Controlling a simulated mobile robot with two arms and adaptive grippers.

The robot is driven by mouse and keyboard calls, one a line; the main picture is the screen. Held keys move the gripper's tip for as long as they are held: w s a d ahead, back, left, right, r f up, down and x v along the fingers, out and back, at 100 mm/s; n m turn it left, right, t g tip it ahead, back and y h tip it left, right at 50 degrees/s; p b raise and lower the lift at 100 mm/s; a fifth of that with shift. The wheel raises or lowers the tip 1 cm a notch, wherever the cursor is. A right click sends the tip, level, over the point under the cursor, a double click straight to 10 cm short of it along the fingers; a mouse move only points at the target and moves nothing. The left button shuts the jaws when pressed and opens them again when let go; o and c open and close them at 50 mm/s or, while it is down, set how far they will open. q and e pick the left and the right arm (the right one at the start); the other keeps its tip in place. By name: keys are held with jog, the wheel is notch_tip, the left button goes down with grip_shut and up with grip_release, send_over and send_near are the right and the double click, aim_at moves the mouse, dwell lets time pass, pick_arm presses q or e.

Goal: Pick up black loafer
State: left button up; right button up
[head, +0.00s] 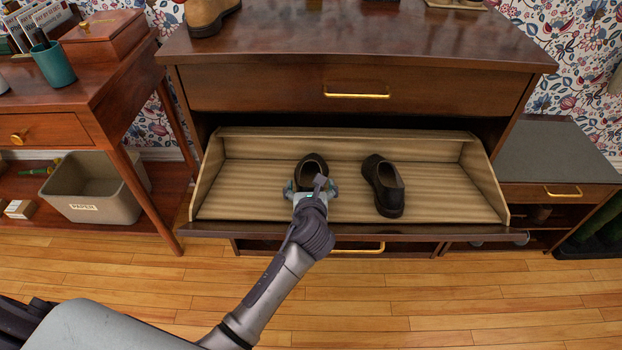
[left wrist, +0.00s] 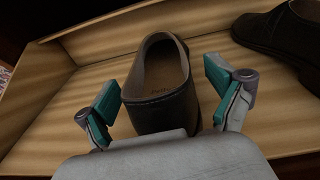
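Two black loafers rest on a tan pull-out shoe tray (head: 250,175) in the dark wood cabinet. The left loafer (head: 311,167) is partly hidden by my left gripper (head: 309,188). In the left wrist view this loafer (left wrist: 160,85) lies between the spread teal-padded fingers of the left gripper (left wrist: 163,105), with gaps visible on both sides. The left gripper is open around its near end. The right loafer (head: 384,186) lies apart to the right, and it also shows at the upper right of the left wrist view (left wrist: 280,38). My right gripper is not in view.
A closed drawer with a gold handle (head: 357,95) sits above the tray. A brown boot (head: 208,14) stands on the cabinet top. A side table (head: 90,85) with a grey bin (head: 93,188) is left; a low cabinet (head: 553,155) is right. The tray has raised sides.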

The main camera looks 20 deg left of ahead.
pick_arm(q)
jog(key=c, duration=1.6)
grip_shut()
jog(key=shift+r, duration=0.1)
